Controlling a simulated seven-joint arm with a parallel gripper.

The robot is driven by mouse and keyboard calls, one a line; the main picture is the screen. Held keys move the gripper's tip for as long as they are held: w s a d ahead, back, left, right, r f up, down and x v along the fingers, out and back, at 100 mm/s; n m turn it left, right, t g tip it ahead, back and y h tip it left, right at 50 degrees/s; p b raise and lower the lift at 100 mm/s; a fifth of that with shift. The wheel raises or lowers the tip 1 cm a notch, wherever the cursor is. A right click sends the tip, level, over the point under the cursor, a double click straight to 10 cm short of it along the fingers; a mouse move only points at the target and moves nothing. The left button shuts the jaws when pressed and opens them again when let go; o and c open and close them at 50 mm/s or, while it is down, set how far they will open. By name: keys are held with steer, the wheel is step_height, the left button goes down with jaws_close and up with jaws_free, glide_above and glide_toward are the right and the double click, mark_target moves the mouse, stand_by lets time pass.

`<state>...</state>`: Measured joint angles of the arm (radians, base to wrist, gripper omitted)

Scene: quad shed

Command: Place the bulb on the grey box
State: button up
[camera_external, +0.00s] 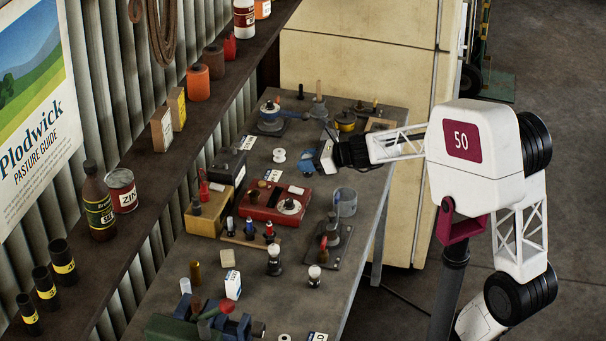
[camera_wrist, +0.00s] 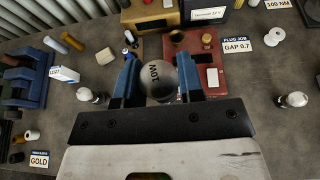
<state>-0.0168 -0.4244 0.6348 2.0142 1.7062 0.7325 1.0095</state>
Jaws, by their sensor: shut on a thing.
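A round grey glass bulb (camera_wrist: 160,80) with upside-down dark lettering sits between the blue fingers of my gripper (camera_wrist: 159,84) in the wrist view. The fingers are shut on it from both sides. Its base is mostly hidden. In the external view, my gripper (camera_external: 310,161) reaches in from the right above the bench; I cannot make out the bulb there. The dark grey box (camera_external: 228,167) stands near the wall, left of my gripper. It also shows at the upper right of the wrist view (camera_wrist: 208,12), with a white label on its face. The bulb appears apart from it.
A red box (camera_external: 259,212) with parts on top stands beside the grey box, and a yellow-tan box (camera_external: 208,214) is nearer the camera. A glass jar (camera_external: 346,203), small white-topped pieces (camera_external: 274,262) and a vice (camera_external: 205,325) crowd the bench (camera_external: 335,300).

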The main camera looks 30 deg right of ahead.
steer(key=w+d+f+m+t+h, duration=0.1)
steer(key=w+d, duration=0.4)
steer(key=d, duration=0.3)
steer(key=w+d+f, duration=0.2)
steer(key=w+d, duration=0.4)
steer(key=d, duration=0.2)
steer(key=w+d+f+m+t+h, duration=0.1)
steer(key=w+d, duration=0.4)
steer(key=d, duration=0.4)
steer(key=f, duration=0.5)
steer(key=shift+s+a+f, duration=0.1)
steer(key=shift+s+a, duration=0.05)
steer(key=shift+a, duration=0.25)
steer(key=w, duration=0.5)
steer(key=w+d+f, duration=0.1)
steer(key=w, duration=0.4)
steer(key=w+d, duration=0.1)
steer(key=w, duration=0.5)
steer(key=shift+d+f, duration=0.15)
steer(key=shift+f, duration=0.1)
steer(key=shift+s+f, duration=0.1)
steer(key=shift+f, duration=1.65)
steer(key=shift+f, duration=0.2)
